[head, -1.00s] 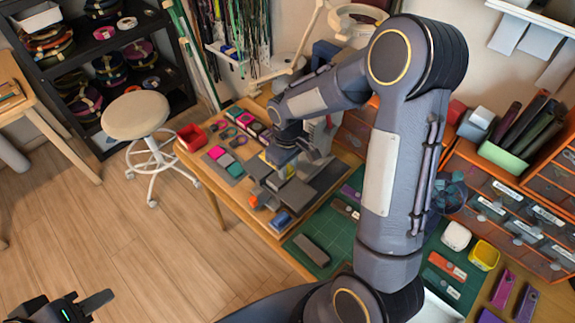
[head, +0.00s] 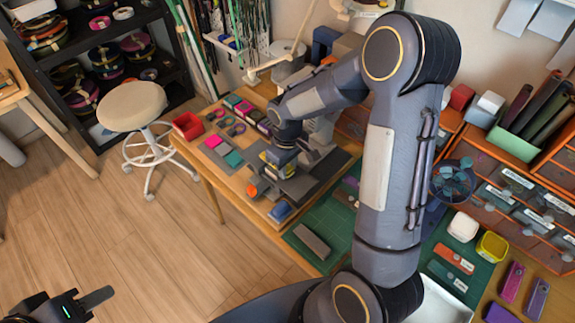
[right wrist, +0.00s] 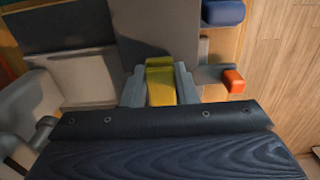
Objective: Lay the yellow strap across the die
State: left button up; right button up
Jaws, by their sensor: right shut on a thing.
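My right gripper (right wrist: 160,88) is shut on the yellow strap (right wrist: 160,82), which shows as a short yellow piece between the two grey fingers in the right wrist view. In the head view this gripper (head: 279,166) is low over the grey fixture (head: 300,186) at the table's left part, and a bit of yellow shows beside it. I cannot make out the die for certain; the gripper and arm cover part of this area. I cannot tell whether the strap touches anything below. My left gripper (head: 82,303) is at the lower left, away from the table; its jaw state is unclear.
An orange-red handle (right wrist: 234,80) and a blue block (right wrist: 222,12) lie close to the right gripper. A red bin (head: 187,125) and pink and teal pieces (head: 234,159) are left of it. A green mat (head: 325,225) with a grey bar lies in front. A stool stands beside the table.

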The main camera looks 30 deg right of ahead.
jog(key=shift+f+b, duration=0.25)
jog(key=shift+b, duration=0.1)
dwell(0.6)
jog(key=o, duration=1)
notch_tip(320, 180, up, 8)
jog(key=shift+f, duration=0.25)
jog(key=shift+s+r, duration=0.2)
jog(key=shift+r, duration=0.3)
jog(key=s+a+r+m+t+y, duration=0.1)
jog(key=s+r+m+t, duration=0.1)
jog(key=s, duration=0.4)
jog(key=s+a+r+m+t+y, duration=0.1)
jog(key=s+r, duration=0.2)
jog(key=s, duration=0.4)
jog(key=s+a+r+m+t+y, duration=0.1)
jog(key=s+r+m+t, duration=0.1)
jog(key=s, duration=0.5)
jog(key=shift+a+r+m+t+y, duration=0.3)
jog(key=shift+a+r+y, duration=0.1)
jog(key=shift+r, duration=0.15)
